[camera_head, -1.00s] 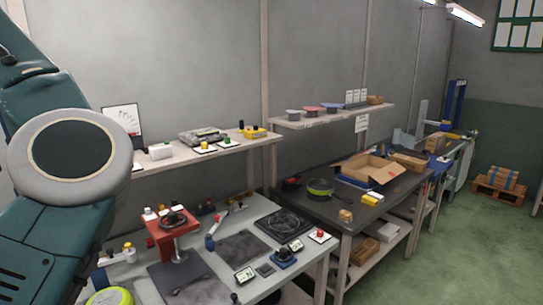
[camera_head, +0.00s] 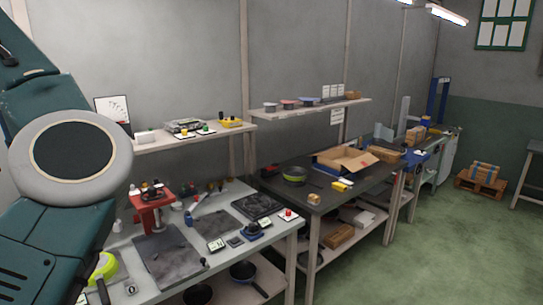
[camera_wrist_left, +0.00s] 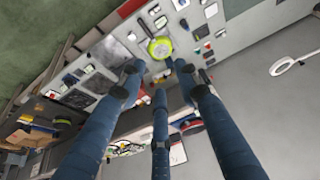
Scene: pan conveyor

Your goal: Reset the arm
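My left arm (camera_head: 68,150) fills the left side of the head view, with a green link and a round grey joint. My left gripper (camera_wrist_left: 157,77) shows in the left wrist view. Its long blue fingers are spread apart, with nothing held between them. Beyond the fingertips lies a workbench with a yellow-green round thing (camera_wrist_left: 160,47) on it. My right gripper is in neither view.
The grey workbench (camera_head: 215,262) holds a red press-like stand (camera_head: 152,209), dark plates and small devices. A darker bench (camera_head: 325,197) behind carries an open cardboard box (camera_head: 345,160). Shelves line the wall.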

